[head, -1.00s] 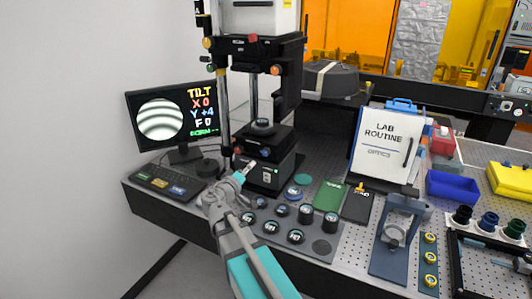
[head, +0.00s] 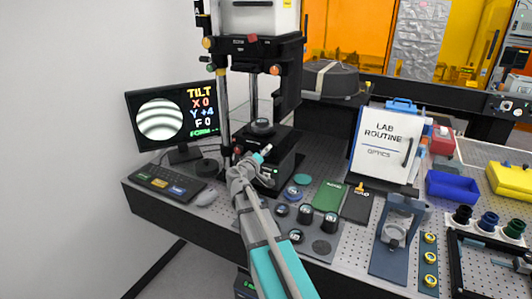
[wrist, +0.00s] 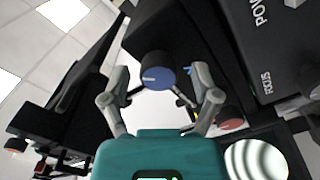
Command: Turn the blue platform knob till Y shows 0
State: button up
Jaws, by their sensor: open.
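The blue platform knob (wrist: 160,77) has a dark body and a pale line across its blue face. In the wrist view it sits between the two open fingers of my gripper (wrist: 161,88), with a gap on each side. In the head view my gripper (head: 264,152) is at the front of the black interferometer base and hides the knob. The monitor (head: 172,115) reads TILT, X 0, Y +4, F 0, beside a round picture of curved fringes. Part of the fringe picture also shows in the wrist view (wrist: 256,159).
A red knob (wrist: 231,124) is close beside the right finger in the wrist view. A small sample stage (head: 262,127) stands above the knob.

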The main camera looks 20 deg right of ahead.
jog(key=shift+w+d, duration=0.2)
jog(key=shift+d, duration=0.05)
jog(key=c, duration=1.1)
jog(key=shift+d, duration=0.2)
jog(key=shift+a, duration=0.15)
jog(key=shift+n, duration=0.5)
jog(key=n, duration=0.2)
jog(key=shift+n, duration=0.3)
jog(key=n, duration=0.5)
jog(key=shift+a+f+n, duration=0.1)
jog(key=shift+f+n, duration=0.05)
jog(key=shift+n, duration=0.25)
